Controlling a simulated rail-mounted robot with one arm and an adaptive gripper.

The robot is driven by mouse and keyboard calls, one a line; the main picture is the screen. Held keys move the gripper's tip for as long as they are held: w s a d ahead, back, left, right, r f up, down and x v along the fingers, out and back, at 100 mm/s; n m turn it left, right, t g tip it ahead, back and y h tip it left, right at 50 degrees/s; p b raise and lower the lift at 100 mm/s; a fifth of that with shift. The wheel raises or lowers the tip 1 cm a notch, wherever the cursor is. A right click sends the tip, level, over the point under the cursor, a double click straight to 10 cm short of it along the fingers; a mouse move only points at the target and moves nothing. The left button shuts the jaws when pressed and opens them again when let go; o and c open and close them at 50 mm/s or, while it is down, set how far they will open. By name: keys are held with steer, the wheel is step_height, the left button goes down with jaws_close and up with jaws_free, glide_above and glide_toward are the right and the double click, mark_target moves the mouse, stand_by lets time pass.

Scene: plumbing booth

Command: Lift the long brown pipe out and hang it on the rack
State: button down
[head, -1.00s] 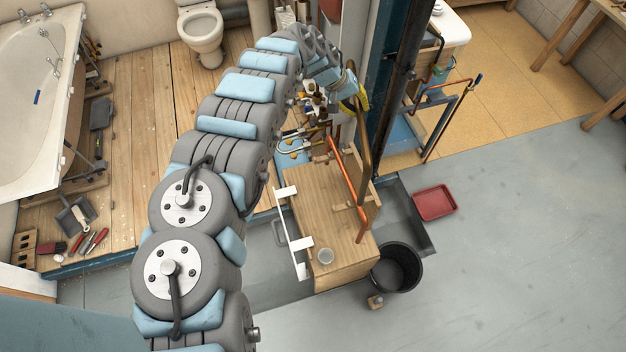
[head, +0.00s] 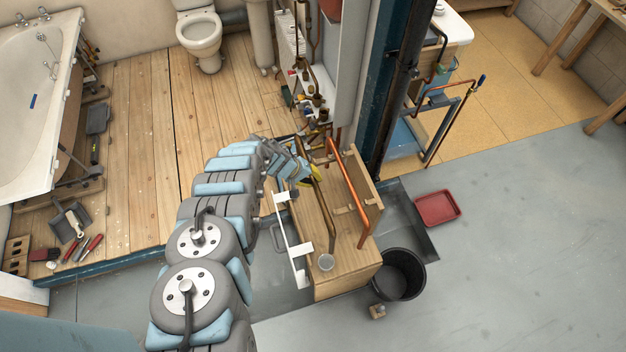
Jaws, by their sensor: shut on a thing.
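My gripper (head: 311,175) shows in the head view with yellow fingertips over the far part of the wooden bench. It is shut on the long brown pipe (head: 326,212). The pipe slants down and to the right from the fingers, over the bench top. Whether its lower end touches the bench I cannot tell. A white rack (head: 290,240) with projecting arms runs along the bench's left side. The pipe is to the right of this rack and apart from it in the picture.
An orange copper pipe (head: 350,190) stands on the wooden bench (head: 345,260), right of the brown pipe. A clear cup (head: 326,262) sits at the bench's near end. A black bucket (head: 402,273) and a red tray (head: 437,208) are to the right. A dark post (head: 392,90) rises behind.

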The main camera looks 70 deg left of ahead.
steer(key=w+f+b, duration=0.1)
steer(key=w+b, duration=0.6)
steer(key=b, duration=0.1)
steer(key=shift+f, duration=0.3)
stand_by(1.0)
stand_by(0.3)
steer(key=shift+f+b, duration=0.1)
steer(key=shift+b, duration=0.25)
steer(key=shift+d+f+b, duration=0.1)
steer(key=shift+f+b, duration=1.25)
steer(key=shift+f, duration=0.55)
steer(key=shift+f+p, duration=0.25)
steer(key=shift+p, duration=0.05)
